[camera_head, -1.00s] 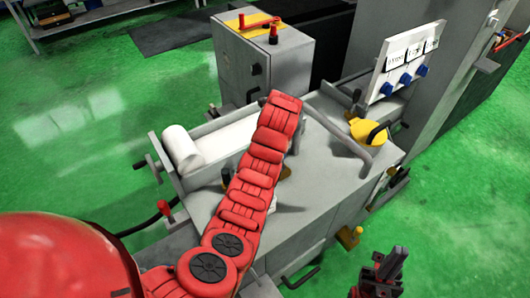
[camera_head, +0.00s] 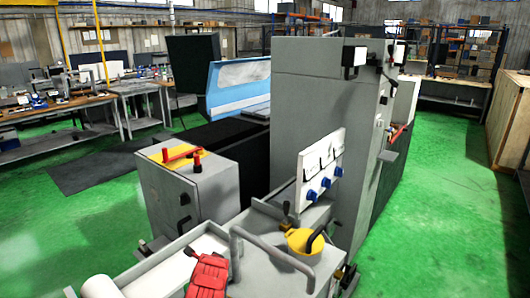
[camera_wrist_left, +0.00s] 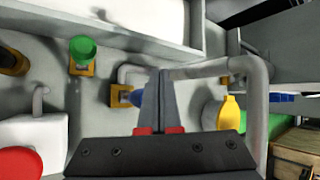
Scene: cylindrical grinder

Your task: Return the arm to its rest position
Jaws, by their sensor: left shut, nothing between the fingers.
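A curved grey handle (camera_wrist_left: 258,110) passes beside the fingers. A blue knob in a yellow mount (camera_wrist_left: 122,95) lies just left of the fingertips, and a green knob (camera_wrist_left: 83,50) lies further left. My right gripper is not in view.
A yellow part (camera_head: 305,241) and a panel with blue knobs (camera_head: 320,170) stand on the machine. A control box (camera_head: 187,190) is at left, and a tall grey cabinet (camera_head: 320,100) behind. Green floor (camera_head: 440,220) is open at right; workbenches (camera_head: 60,105) line the back left.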

